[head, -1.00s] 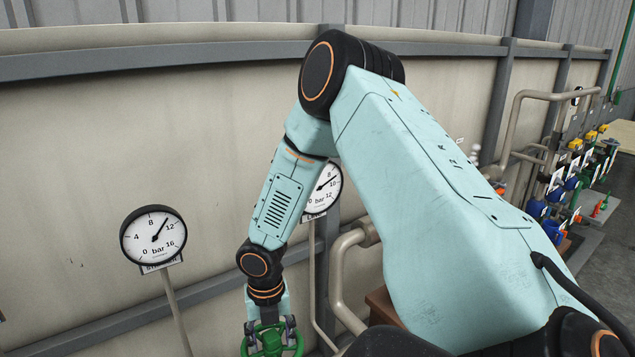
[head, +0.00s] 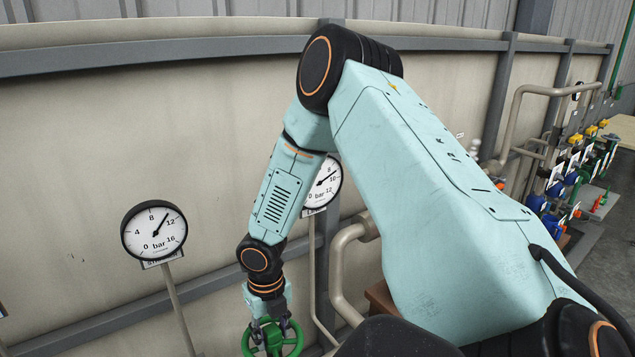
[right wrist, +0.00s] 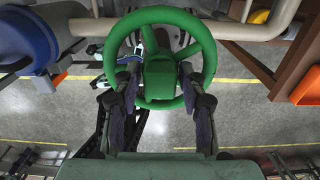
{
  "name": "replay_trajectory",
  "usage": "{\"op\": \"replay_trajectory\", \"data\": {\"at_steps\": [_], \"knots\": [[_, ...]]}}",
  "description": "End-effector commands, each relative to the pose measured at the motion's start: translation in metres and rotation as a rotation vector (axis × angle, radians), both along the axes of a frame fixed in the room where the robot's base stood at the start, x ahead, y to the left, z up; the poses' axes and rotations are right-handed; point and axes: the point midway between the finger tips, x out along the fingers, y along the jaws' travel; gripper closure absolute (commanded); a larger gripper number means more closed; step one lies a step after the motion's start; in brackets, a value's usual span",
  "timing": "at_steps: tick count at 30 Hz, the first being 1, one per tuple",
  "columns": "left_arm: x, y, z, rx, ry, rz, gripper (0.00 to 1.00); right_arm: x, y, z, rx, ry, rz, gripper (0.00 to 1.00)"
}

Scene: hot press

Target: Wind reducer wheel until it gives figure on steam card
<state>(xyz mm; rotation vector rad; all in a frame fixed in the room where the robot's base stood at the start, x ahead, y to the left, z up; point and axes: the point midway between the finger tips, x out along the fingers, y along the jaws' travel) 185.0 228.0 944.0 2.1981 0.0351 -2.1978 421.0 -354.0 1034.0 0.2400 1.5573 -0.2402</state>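The green reducer wheel (head: 298,341) is at the bottom of the head view, partly cut off by the edge. My right gripper (head: 268,336) is at it from above. In the right wrist view the wheel (right wrist: 160,13) fills the upper middle. The gripper's two fingers (right wrist: 159,78) reach inside its rim and close in on both sides of the green hub. A round gauge (head: 154,230) marked 0 to 16 bar has its needle between 8 and 12. I cannot make out a steam card with a figure. My left gripper is out of view.
A second gauge (head: 321,183), marked up to 12 bar, is partly hidden behind my right arm. A beige pipe (head: 338,275) bends close to the right of the wheel. A beige wall (head: 90,180) stands behind. Valves and pipes (head: 565,190) are at the far right.

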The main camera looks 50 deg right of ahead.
Motion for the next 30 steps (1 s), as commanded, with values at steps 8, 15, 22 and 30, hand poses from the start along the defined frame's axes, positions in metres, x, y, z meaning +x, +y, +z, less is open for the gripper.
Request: {"op": "replay_trajectory", "data": {"at_steps": [8,15,22,30], "knots": [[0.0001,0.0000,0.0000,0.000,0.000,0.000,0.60,0.0001,0.0000,0.0000,0.000,0.000,-0.001,0.85],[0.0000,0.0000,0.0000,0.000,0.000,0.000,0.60,0.0001,0.0000,-0.0001,0.000,0.000,-0.101,0.89],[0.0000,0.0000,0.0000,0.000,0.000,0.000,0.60,0.0000,0.0000,-0.0001,0.000,0.000,-0.367,0.89],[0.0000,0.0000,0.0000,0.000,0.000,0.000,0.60,0.0000,0.0000,-0.0001,0.000,0.000,-0.675,0.89]]}}
